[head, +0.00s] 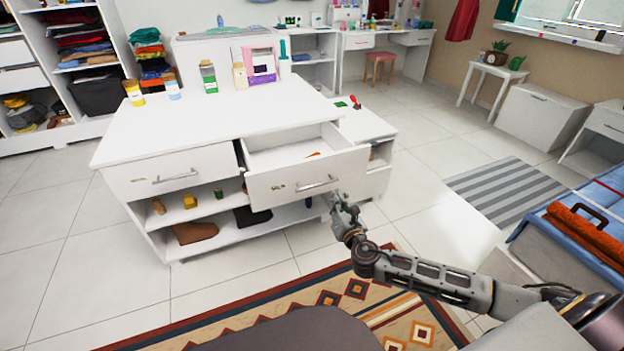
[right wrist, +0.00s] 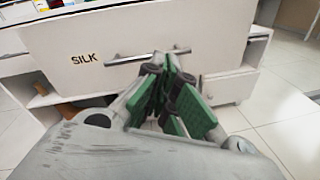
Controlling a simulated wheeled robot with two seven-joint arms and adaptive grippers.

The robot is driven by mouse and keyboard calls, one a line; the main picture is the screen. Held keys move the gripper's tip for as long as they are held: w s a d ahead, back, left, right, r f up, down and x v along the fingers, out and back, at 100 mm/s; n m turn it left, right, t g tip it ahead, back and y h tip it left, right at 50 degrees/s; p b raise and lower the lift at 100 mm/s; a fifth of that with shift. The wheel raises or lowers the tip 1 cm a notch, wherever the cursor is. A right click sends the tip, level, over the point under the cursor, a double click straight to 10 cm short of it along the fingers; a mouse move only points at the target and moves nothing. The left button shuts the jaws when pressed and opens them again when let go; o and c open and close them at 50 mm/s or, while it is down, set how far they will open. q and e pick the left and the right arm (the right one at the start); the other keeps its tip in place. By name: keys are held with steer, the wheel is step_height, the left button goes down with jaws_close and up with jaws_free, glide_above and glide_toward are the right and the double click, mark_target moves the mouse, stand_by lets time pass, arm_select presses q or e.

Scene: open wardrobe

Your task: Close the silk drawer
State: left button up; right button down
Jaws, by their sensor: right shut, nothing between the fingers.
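The silk drawer (head: 305,178) is pulled out of the white island's right side, and its inside shows from above with a small orange item in it. In the right wrist view the drawer front (right wrist: 200,40) fills the upper part, with the label SILK (right wrist: 84,59) left of its metal handle (right wrist: 147,55). My right gripper (head: 340,203) is just in front of the drawer, near the handle's right end. In the right wrist view the gripper's green-padded fingers (right wrist: 172,80) are shut and empty, overlapping the handle; I cannot tell whether they touch it. My left gripper is not in view.
The white island (head: 215,105) carries several bottles on top and has a closed drawer (head: 172,174) at left. Open shelves below hold a brown shoe (head: 195,232). A patterned rug (head: 310,290) lies in front.

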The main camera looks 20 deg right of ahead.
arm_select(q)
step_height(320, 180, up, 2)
arm_select(e)
steer(key=a+n, duration=0.1)
steer(key=n, duration=0.1)
steer(key=r+n+y, duration=0.1)
steer(key=n, duration=0.1)
steer(key=a+n+y, duration=0.1)
steer(key=n, duration=0.1)
steer(key=shift+s+a+r+t, duration=0.2)
steer(key=shift+a+r+t, duration=0.1)
steer(key=shift+t, duration=0.1)
steer(key=shift+w+f, duration=0.1)
steer(key=shift+w, duration=0.05)
steer(key=b, duration=0.3)
glide_toward(309, 172)
steer(key=shift+w, duration=1.8)
steer(key=shift+w+a, duration=0.1)
steer(key=shift+w, duration=0.9)
steer(key=shift+w+b, duration=0.3)
steer(key=shift+w, duration=0.2)
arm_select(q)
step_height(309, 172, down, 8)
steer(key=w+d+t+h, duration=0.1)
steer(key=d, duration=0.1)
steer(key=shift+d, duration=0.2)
arm_select(e)
steer(key=shift+w, duration=0.25)
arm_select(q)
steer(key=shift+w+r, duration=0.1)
